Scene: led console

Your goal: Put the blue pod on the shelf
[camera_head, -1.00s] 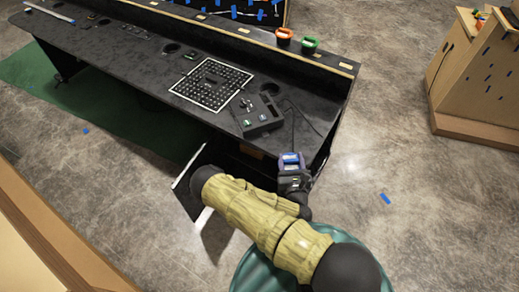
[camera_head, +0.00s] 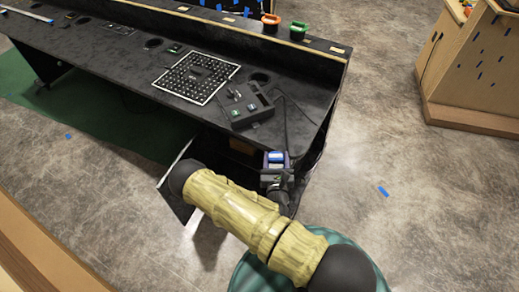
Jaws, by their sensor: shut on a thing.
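My gripper (camera_head: 276,172) is at the lower middle, in front of the black console's near right edge, with its fingers closed around a small blue pod (camera_head: 277,156). The pod's blue top with a pale patch shows between the dark fingers; its lower part is hidden. A raised black shelf (camera_head: 318,55) with a wooden front edge runs along the back of the console. A red-orange pod (camera_head: 270,20) and a green pod (camera_head: 295,26) stand on this shelf. My gripper is apart from the shelf, on the near side of the console.
The black console top (camera_head: 130,60) holds a white-framed grid panel (camera_head: 196,78), a black switch box (camera_head: 247,105) with a cable, and round recesses. A wooden cabinet (camera_head: 475,70) stands at right. Open floor (camera_head: 380,140) lies between. Two pale labels mark the shelf's right part.

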